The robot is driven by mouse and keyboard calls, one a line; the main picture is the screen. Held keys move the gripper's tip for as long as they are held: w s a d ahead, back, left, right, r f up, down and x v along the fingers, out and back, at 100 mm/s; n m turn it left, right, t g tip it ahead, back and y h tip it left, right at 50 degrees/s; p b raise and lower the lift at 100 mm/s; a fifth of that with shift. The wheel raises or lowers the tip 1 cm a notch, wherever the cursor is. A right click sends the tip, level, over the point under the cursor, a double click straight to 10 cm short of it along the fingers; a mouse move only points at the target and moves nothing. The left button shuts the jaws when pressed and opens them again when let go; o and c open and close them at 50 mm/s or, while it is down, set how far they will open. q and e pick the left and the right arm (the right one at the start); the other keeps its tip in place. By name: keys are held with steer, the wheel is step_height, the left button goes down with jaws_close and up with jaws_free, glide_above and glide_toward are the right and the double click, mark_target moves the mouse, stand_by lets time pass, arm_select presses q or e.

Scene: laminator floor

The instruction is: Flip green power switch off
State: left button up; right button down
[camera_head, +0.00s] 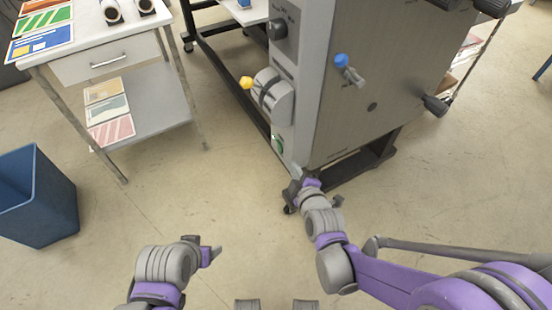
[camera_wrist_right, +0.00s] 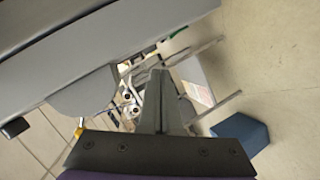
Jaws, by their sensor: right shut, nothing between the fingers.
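The green power switch (camera_head: 278,143) is low on the narrow grey side face of the laminator (camera_head: 370,90), in the head view. My right gripper (camera_head: 294,180) is just below the switch, by the machine's bottom corner, and appears apart from it. In the right wrist view its fingers (camera_wrist_right: 157,78) are together with nothing between them. The switch cannot be made out in the wrist view. My left gripper (camera_head: 212,253) is low over open floor, well away from the machine; its opening is unclear.
A grey housing with a yellow knob (camera_head: 246,82) sticks out above the switch. A blue-tipped lever (camera_head: 343,62) is on the broad panel. A white table (camera_head: 110,45) and a blue bin (camera_head: 38,200) stand at left. The floor between is clear.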

mark_target(279, 147)
arm_select(q)
step_height(279, 147, down, 8)
steer(key=b, duration=0.6)
steer(key=shift+w+f, duration=0.2)
arm_select(e)
steer(key=w+a+f+n+t+y, duration=0.1)
steer(key=a+f+n+t, duration=0.3)
steer(key=f, duration=0.7)
steer(key=w+a+n, duration=0.1)
steer(key=a+n, duration=0.1)
steer(key=n, duration=0.1)
steer(key=shift+w, duration=0.1)
arm_select(q)
steer(key=shift+f+b, duration=0.7)
steer(key=shift+f, duration=0.1)
arm_select(e)
steer(key=w, duration=1.1)
steer(key=shift+w+d+r, duration=0.25)
steer(key=shift+d+r, duration=0.1)
steer(key=shift+d, duration=0.05)
